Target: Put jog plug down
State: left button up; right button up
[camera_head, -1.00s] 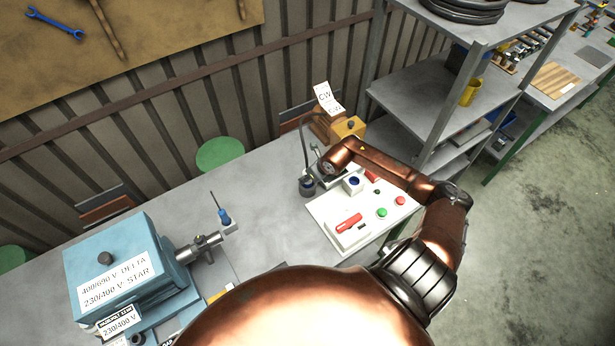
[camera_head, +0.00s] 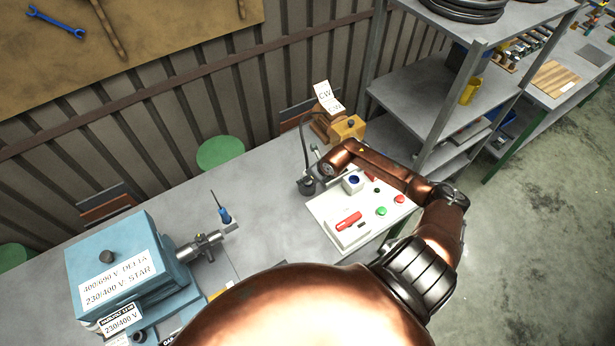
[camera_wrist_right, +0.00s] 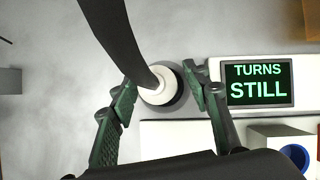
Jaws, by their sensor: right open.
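The jog plug (camera_head: 306,186) is a dark round plug with a cable rising from its top. It stands on the grey bench just left of the white control panel (camera_head: 335,207). In the right wrist view the plug (camera_wrist_right: 162,86) shows a pale collar, a dark rim and a thick black cable. My right gripper (camera_wrist_right: 162,85) is open, with one green finger on each side of the plug; whether they touch it I cannot tell. In the head view my right gripper (camera_head: 317,167) is small and partly hidden. My left gripper is not in view.
The panel has a red handle (camera_head: 348,221), green button (camera_head: 381,211), red button (camera_head: 399,199) and blue-topped box (camera_head: 353,181). A display (camera_wrist_right: 257,84) reads "TURNS STILL". A yellow-brown block (camera_head: 347,128) stands behind, a blue motor box (camera_head: 115,262) at left. Bench between is mostly clear.

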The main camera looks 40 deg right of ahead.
jog(key=b+v, duration=0.2)
jog(key=v, duration=1)
jog(key=shift+r, duration=0.1)
